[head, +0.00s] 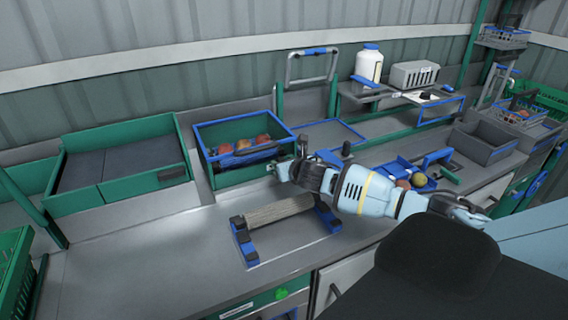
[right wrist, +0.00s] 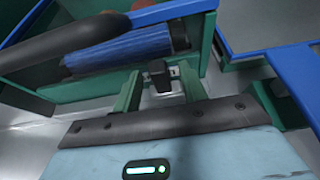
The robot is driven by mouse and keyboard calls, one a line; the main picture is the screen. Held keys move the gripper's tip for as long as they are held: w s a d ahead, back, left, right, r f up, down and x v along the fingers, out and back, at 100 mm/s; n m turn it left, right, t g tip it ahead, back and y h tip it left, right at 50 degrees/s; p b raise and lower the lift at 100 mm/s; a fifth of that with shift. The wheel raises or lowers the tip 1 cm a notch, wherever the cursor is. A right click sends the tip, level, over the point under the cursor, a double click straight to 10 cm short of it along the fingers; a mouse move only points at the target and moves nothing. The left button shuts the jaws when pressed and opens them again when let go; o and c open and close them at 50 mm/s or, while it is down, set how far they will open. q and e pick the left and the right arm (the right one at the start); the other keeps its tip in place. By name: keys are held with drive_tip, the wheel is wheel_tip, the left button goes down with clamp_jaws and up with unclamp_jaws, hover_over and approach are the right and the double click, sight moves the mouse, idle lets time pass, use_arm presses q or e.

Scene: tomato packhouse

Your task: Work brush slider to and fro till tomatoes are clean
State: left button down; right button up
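A blue-rimmed wash box (head: 222,175) holds several reddish tomatoes (head: 262,139) with a dark blue brush (head: 250,156) across its near part. In the right wrist view the blue bristle brush (right wrist: 118,52) lies beyond the fingers, with a little red tomato (right wrist: 95,62) behind it. My right gripper (head: 280,168) is at the box's near right corner; in the wrist view its two green fingers (right wrist: 160,90) stand apart. A small black knob (right wrist: 160,72) shows between them, with gaps either side. I cannot tell how clean the tomatoes are. My left gripper is out of view.
A grey roller on blue stands (head: 280,211) lies on the bench below my right arm. A green tray (head: 120,162) stands left of the box. A blue tray with round fruit (head: 417,180) is to the right. Bare bench (head: 150,250) lies front left.

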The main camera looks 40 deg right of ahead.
drive_tip(key=shift+a, duration=0.1)
drive_tip(key=shift+s+a+r, duration=0.1)
drive_tip(key=shift+s+r, duration=0.2)
drive_tip(key=shift+s, duration=0.25)
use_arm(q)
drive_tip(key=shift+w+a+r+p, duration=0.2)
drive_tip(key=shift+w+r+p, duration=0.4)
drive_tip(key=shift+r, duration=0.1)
use_arm(e)
drive_tip(key=v, duration=0.6)
drive_tip(key=shift+s, duration=0.25)
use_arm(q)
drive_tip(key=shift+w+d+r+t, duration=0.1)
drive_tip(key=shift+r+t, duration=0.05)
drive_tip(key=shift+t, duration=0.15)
